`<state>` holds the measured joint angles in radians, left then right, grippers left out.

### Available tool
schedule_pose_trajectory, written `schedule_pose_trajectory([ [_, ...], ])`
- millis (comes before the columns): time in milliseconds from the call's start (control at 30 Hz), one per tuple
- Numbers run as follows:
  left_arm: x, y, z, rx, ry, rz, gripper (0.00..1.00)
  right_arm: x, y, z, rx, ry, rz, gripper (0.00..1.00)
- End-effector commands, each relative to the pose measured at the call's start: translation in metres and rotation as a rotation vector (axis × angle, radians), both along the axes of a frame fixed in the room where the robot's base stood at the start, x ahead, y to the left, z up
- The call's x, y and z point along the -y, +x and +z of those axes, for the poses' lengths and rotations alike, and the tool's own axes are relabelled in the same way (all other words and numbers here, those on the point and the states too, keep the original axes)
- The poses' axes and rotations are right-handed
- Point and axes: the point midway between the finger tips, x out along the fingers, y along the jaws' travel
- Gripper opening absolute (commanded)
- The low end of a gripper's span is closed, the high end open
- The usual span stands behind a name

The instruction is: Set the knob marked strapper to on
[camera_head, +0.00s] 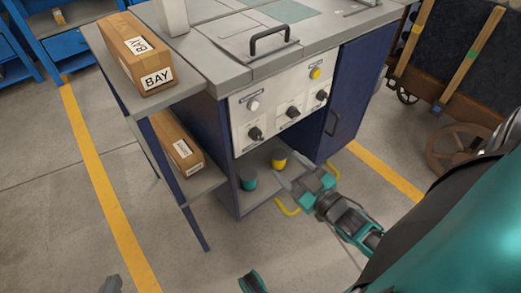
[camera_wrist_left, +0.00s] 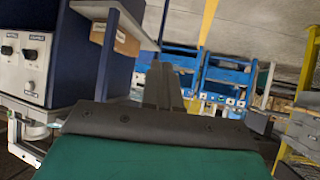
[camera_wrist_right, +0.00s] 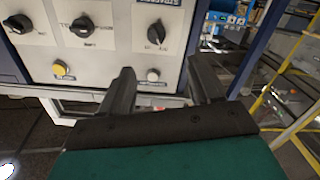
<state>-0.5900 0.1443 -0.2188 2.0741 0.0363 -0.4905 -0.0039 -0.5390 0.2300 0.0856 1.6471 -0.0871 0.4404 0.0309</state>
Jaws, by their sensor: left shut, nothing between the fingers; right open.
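A light control panel on the workbench front carries three dark knobs: left (camera_head: 254,134), middle (camera_head: 292,112) and right (camera_head: 321,96). The left knob shows in the right wrist view (camera_wrist_right: 156,33), where the panel appears upside down. My right gripper (camera_head: 290,178) is open and empty, below and in front of the panel. Its two fingers (camera_wrist_right: 162,72) spread below that knob in the wrist picture, apparently touching nothing. My left gripper (camera_wrist_left: 160,85) is shut and empty, away from the panel; its tip (camera_head: 110,284) shows at the bottom edge.
The panel has a white button (camera_head: 253,105) and a yellow button (camera_head: 315,73). A box (camera_head: 136,55) sits on the side shelf. A cart (camera_head: 465,75) stands right; floor left is clear.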

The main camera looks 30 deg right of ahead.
Motion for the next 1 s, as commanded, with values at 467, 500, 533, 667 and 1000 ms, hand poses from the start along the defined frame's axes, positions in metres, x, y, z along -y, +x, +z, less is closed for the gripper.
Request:
schedule_pose_trajectory([
  [467,0.001,0.004,-0.011,0.01,-0.004,-0.007,0.0,0.001,0.057,-0.005,0.035,-0.011,0.003,0.63],
  [500,0.002,0.004,-0.013,0.008,-0.004,-0.008,0.0,0.0,0.066,-0.006,0.035,-0.01,0.003,0.63],
  [533,0.002,0.004,-0.015,0.006,-0.005,-0.008,0.0,0.0,0.072,-0.006,0.034,-0.01,0.004,0.63],
  [667,0.004,0.002,-0.021,-0.006,-0.005,-0.014,0.0,-0.002,0.097,-0.006,0.032,-0.008,0.003,0.63],
  [1000,0.01,0.004,-0.019,-0.002,-0.019,-0.02,0.0,-0.005,0.128,-0.005,0.028,-0.01,0.003,0.63],
])
